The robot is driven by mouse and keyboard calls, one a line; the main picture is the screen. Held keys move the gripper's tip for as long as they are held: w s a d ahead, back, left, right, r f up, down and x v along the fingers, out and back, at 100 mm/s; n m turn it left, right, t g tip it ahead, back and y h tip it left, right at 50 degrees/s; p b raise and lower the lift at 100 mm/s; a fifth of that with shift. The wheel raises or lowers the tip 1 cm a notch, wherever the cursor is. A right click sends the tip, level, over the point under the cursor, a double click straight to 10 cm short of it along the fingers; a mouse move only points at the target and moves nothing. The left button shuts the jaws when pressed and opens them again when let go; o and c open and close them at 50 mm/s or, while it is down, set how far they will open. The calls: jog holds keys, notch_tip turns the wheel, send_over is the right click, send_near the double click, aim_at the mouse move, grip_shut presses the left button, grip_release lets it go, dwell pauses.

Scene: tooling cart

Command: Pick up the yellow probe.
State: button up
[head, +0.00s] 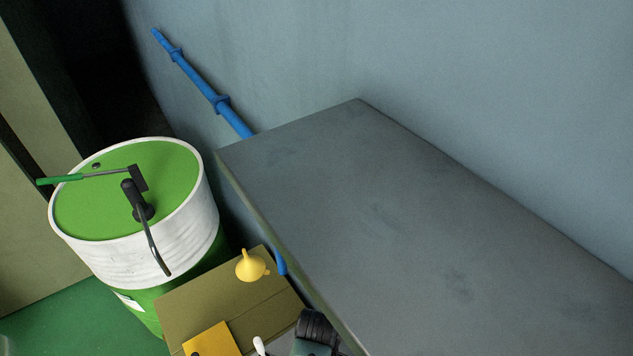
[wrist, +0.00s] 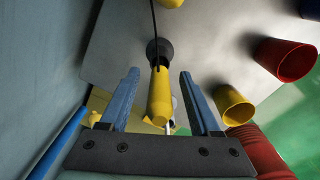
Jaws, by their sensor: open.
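The yellow probe (wrist: 160,98) shows in the wrist view, with a dark round collar (wrist: 160,50) at its upper end and a thin black cable running up from there. My gripper (wrist: 159,75) is open, with one blue finger on each side of the probe in the picture. Gaps show between the probe and both fingers, so they are not closed on it. I cannot tell how far in depth the probe is from the fingertips. The probe's lower end is partly lost among things behind it. Neither the probe nor my gripper can be made out in the head view.
In the wrist view, a yellow cup (wrist: 233,106) and a red cup (wrist: 287,60) are at the right, by a pale grey surface (wrist: 215,45).

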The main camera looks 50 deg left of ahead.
grip_shut()
jog(key=shift+r, duration=0.15)
